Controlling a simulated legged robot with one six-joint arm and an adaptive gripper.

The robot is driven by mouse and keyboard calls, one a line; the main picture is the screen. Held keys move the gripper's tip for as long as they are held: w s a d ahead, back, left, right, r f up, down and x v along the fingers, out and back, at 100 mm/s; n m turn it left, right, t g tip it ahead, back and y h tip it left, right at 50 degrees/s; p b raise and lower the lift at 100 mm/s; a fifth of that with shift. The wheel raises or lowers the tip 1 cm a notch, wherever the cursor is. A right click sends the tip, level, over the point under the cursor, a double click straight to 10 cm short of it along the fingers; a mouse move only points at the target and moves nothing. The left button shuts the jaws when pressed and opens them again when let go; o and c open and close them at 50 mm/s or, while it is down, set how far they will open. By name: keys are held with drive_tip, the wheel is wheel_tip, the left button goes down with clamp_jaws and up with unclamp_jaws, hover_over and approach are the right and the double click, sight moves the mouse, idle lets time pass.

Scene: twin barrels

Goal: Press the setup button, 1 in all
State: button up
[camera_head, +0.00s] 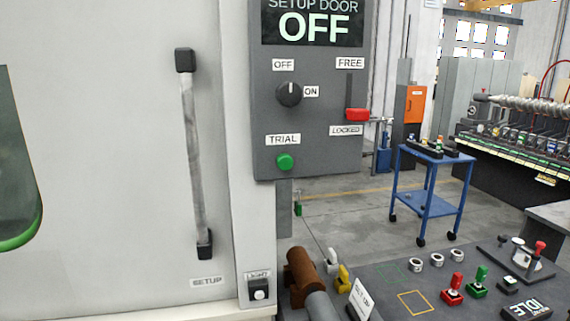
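A dark grey control panel (316,112) hangs upright right of the door, with a display (313,25) reading SETUP DOOR OFF. A round green button (285,162) sits low on the panel under the label TRIAL. A black rotary knob (289,94) sits between the labels OFF and ON. A red slider handle (357,115) is near the lower end of its slot, just above LOCKED. A SETUP label (208,282) is on the pale door below its handle. No button labelled setup shows. My gripper is not in view.
The door has a long vertical handle (194,150). A small black LIGHT switch (258,289) is below. A blue cart (430,203) stands behind on open floor.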

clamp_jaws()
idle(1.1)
